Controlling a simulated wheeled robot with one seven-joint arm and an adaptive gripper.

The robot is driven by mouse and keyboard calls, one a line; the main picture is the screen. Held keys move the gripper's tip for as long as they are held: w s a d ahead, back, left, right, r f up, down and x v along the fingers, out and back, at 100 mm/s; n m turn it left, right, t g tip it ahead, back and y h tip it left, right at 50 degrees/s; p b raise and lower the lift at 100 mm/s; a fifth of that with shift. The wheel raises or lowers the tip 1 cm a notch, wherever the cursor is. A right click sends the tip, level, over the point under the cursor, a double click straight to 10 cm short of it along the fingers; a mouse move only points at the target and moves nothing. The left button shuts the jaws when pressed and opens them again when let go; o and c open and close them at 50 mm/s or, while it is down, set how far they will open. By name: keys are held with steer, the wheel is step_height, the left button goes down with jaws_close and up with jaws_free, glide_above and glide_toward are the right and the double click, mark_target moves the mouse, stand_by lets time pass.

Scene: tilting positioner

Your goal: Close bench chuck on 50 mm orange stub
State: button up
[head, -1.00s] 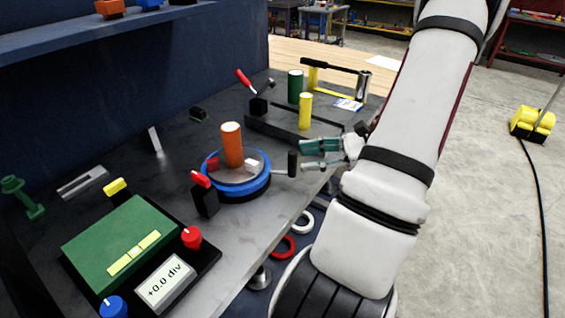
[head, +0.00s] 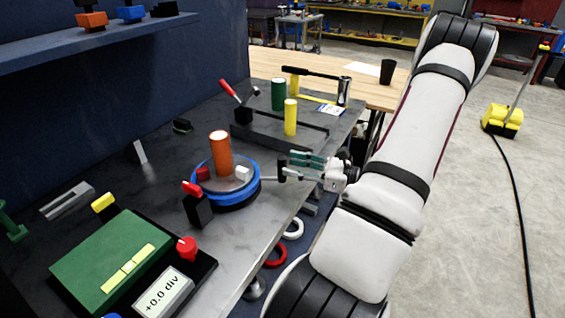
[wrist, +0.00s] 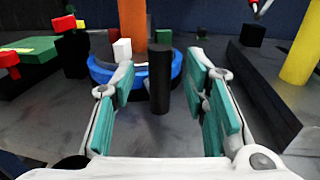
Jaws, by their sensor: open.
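The orange stub (head: 220,152) stands upright in the middle of the round bench chuck (head: 238,196), which has a blue ring and a grey top. A red jaw and a white jaw sit on its top, beside the stub.
A black post with a red top (head: 198,208) stands close in front of the chuck. A green box (head: 110,258) with a red knob is at front left. Yellow (head: 290,117) and green (head: 278,94) cylinders stand behind. The bench's right edge is under my gripper.

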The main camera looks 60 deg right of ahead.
mark_target(282, 163)
steer(key=shift+x, duration=2.05)
steer(key=shift+c, duration=0.2)
jaws_close()
